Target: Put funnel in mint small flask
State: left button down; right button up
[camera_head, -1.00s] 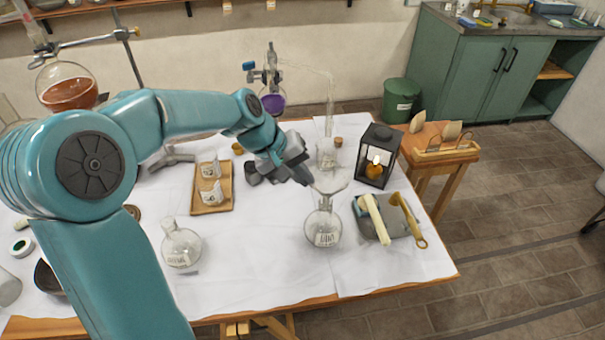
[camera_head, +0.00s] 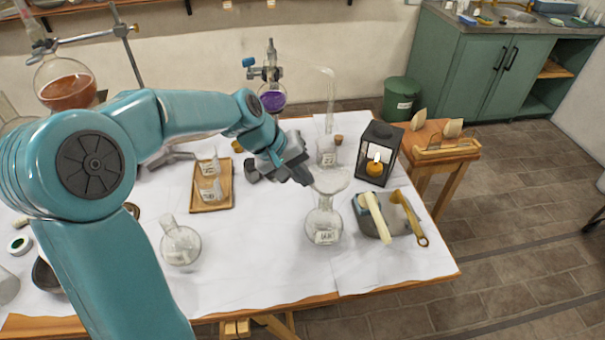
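The clear glass funnel (camera_head: 331,181) stands at the mouth of the mint small flask (camera_head: 323,227), its wide cone upward and its stem toward the flask's neck. How deep the stem sits is hard to tell through the glass. The flask is clear and round, stands upright on the white cloth and bears a label. My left gripper (camera_head: 280,178) is just left of the funnel, its dark fingers apart with nothing visible between them. Its right finger is close to the funnel's rim; I cannot tell whether they touch. My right gripper is out of view.
Another clear flask (camera_head: 181,245) stands on the cloth at the left. A wooden tray (camera_head: 226,190) with small labelled vessels lies behind it. A black lantern (camera_head: 378,154) and a grey tray (camera_head: 372,228) with tools are right of the funnel. The cloth's front middle is clear.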

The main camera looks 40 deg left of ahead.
pick_arm(q)
jog(key=shift+f+b, duration=0.5)
jog(key=shift+f, duration=0.05)
dwell(1.2)
jog(key=c, duration=1.2)
grip_release()
jog(key=shift+c, duration=0.2)
jog(key=shift+r, duration=0.15)
notch_tip(320, 180, up, 7)
jog(key=p, duration=0.5)
jog(key=shift+p, duration=0.4)
jog(key=shift+s, duration=0.1)
